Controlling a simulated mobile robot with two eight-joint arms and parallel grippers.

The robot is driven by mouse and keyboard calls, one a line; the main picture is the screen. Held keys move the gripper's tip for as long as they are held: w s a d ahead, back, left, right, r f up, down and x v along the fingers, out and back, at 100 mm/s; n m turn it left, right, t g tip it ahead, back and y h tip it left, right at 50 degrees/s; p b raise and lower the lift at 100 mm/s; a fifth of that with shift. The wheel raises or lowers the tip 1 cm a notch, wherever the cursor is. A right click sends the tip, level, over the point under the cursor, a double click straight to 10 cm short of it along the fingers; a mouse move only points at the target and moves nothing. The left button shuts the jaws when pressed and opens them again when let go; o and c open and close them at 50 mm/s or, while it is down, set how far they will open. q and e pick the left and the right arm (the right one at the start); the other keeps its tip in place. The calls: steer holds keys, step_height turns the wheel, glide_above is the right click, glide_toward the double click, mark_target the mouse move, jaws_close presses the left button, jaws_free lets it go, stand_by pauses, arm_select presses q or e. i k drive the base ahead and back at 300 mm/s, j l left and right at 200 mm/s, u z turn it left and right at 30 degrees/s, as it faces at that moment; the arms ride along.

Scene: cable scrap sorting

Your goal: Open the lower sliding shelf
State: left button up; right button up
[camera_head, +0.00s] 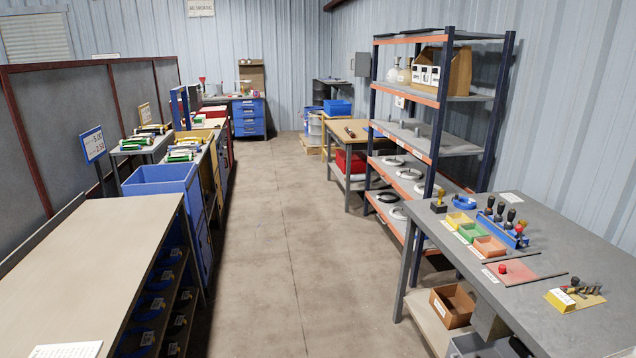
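A tall rack with dark blue posts (500,110) and orange-edged shelves stands on the right side of the aisle. Its lowest shelf (386,212) carries grey and black cable coils (388,197). The shelf just above it (383,173) also holds coils (410,173). Both shelves appear to sit in line with the rack, not pulled out. I cannot tell which shelf slides. The rack's lower right part is hidden behind the grey workbench. Neither of my grippers is in view.
The grey workbench (560,240) at front right holds coloured trays and tools, with a cardboard box (452,304) below. A beige-topped bench (95,270) and a blue bin (160,180) line the left. The concrete aisle (285,250) between is clear.

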mark_target(399, 227)
steer(key=i, duration=0.85)
steer(key=i+l+u, duration=0.1)
steer(key=i, duration=2.4)
steer(key=i+z, duration=0.3)
steer(key=i, duration=0.5)
steer(key=i+j+z, duration=0.3)
steer(key=i, duration=0.5)
steer(key=i+z, duration=0.3)
steer(key=i+j+z, duration=0.15)
steer(key=i+z, duration=0.15)
steer(key=i, duration=0.25)
steer(key=i+j+z, duration=0.6)
steer(key=i, duration=0.2)
steer(key=l, duration=0.1)
